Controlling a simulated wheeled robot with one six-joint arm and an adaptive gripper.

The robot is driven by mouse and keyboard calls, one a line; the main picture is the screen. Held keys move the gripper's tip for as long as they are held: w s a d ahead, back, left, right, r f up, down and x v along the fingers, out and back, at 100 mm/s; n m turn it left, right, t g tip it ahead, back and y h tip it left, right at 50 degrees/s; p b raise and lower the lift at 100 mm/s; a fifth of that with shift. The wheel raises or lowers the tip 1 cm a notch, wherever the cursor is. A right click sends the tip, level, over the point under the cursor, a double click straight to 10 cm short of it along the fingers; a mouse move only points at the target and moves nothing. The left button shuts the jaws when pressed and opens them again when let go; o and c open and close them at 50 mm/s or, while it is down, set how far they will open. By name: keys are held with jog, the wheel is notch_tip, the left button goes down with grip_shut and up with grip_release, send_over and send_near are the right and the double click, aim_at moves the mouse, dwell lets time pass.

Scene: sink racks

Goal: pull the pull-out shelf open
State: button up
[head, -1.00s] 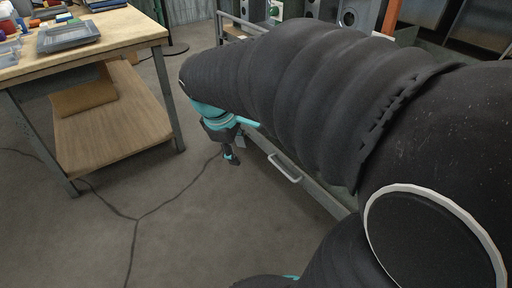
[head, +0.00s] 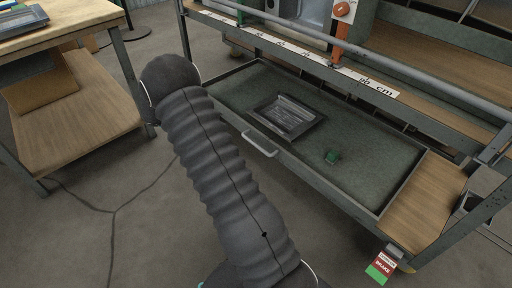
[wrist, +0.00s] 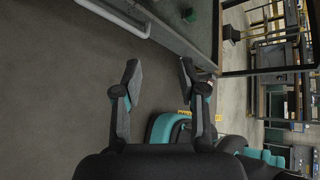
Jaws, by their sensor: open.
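The pull-out shelf is a shallow dark green tray (head: 375,185) low in the metal rack in the head view. Its pale bar handle (head: 260,145) is on the front face. A dark framed tray (head: 288,117) and a small green object (head: 332,156) lie on the shelf. My gripper (wrist: 158,72) is open and empty in the wrist view, its fingers apart. The handle (wrist: 115,18) shows at the top of that view, beyond the fingertips and not between them. In the head view my arm hides the gripper. How far out the shelf stands is unclear.
A wooden workbench (head: 75,15) with a lower shelf (head: 95,105) stands at left. A ruler-marked rail (head: 300,52) crosses the rack above the shelf. A wooden board (head: 430,205) and brake tag (head: 382,266) are at right. A cable crosses the otherwise open floor.

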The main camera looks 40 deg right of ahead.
aim_at(256, 144)
jog(key=w+d+f+n+h, duration=0.15)
jog(key=f+n, duration=0.25)
jog(key=f, duration=0.4)
jog(key=w+d+f+n+h, duration=0.1)
jog(key=d+f+n+h, duration=0.2)
jog(key=f, duration=0.5)
jog(key=shift+n+g+y, duration=0.25)
jog(key=shift+n+g, duration=0.05)
jog(key=shift+n, duration=0.2)
jog(key=x, duration=1.3)
jog(key=shift+b, duration=0.35)
jog(key=shift+a, duration=0.1)
grip_shut()
